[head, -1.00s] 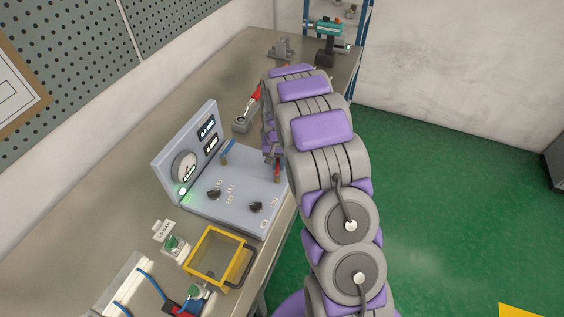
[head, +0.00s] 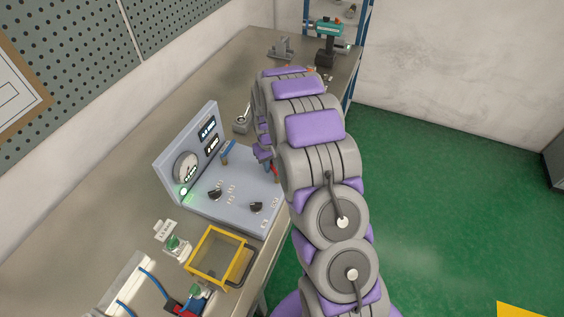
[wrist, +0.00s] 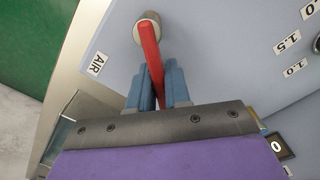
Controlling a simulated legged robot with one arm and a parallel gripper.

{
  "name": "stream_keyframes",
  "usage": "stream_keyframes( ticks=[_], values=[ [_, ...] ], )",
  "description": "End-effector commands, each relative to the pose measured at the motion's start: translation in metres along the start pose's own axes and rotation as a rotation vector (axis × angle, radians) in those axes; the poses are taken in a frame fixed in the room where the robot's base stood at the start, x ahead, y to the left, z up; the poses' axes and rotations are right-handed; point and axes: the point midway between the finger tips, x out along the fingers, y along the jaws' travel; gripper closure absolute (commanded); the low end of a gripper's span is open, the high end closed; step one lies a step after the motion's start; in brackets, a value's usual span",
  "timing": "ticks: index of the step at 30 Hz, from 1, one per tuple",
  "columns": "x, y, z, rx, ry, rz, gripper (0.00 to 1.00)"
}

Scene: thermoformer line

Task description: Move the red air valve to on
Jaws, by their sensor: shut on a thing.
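The red air valve is a red lever (wrist: 149,45) on a round metal pivot (wrist: 147,22), beside an "AIR" label (wrist: 97,63) in the wrist view. My gripper (wrist: 159,76) has blue fingers on both sides of the lever and is shut on it, away from the pivot end. In the head view a bit of the red lever (head: 274,171) shows at the right edge of the grey control panel (head: 246,186). My arm hides the rest there, and the fingers are hard to make out.
A blue lever (head: 229,149), black knobs (head: 215,194) and a gauge (head: 185,166) are on the panel. A yellow-framed box (head: 219,257) stands in front. Green floor (head: 430,190) is open at right.

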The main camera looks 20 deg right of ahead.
Motion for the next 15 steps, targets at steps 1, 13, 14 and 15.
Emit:
stream_keyframes(
  ticks=[1,13,14,15],
  values=[
    [-0.0005,-0.0028,0.0002,-0.031,-0.002,-0.001,1.0],
    [-0.0005,-0.0067,0.0008,-0.112,-0.001,-0.002,1.0],
    [-0.0007,-0.0086,0.0013,-0.145,-0.001,-0.002,1.0],
    [-0.0008,-0.0113,0.002,-0.195,-0.002,-0.003,1.0]
  ],
)
